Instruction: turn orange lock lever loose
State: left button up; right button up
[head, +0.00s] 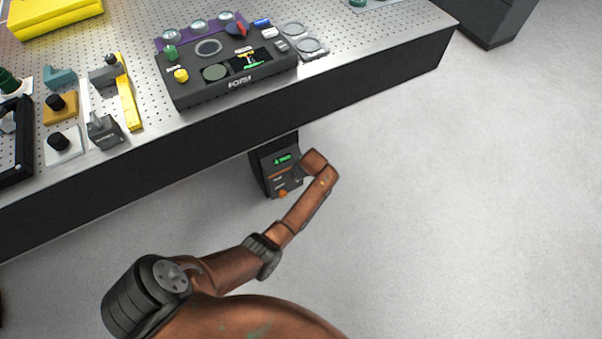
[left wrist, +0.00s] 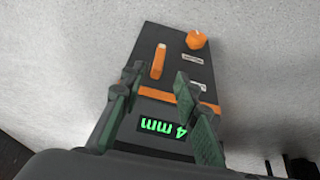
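The orange lock lever (left wrist: 158,62) is a short upright bar on the face of a dark control box (left wrist: 150,38) in the left wrist view. My left gripper (left wrist: 160,74) is open, with its two green-padded fingers apart. The lever appears between and just beyond the fingertips, with gaps on both sides; contact is not visible. In the head view my left gripper (head: 297,175) is in front of the right part of the box (head: 262,176), and the lever is hidden there. My right gripper is not in view.
The box has a green display (left wrist: 163,127) reading 4 mm, an orange stripe (left wrist: 160,96) and an orange round knob (left wrist: 196,40), also in the head view (head: 283,194). It sits below the edge of the perforated table (head: 220,120). Floor to the right is clear.

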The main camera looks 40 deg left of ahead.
pick_arm(q)
jog(key=shift+v, duration=1.1)
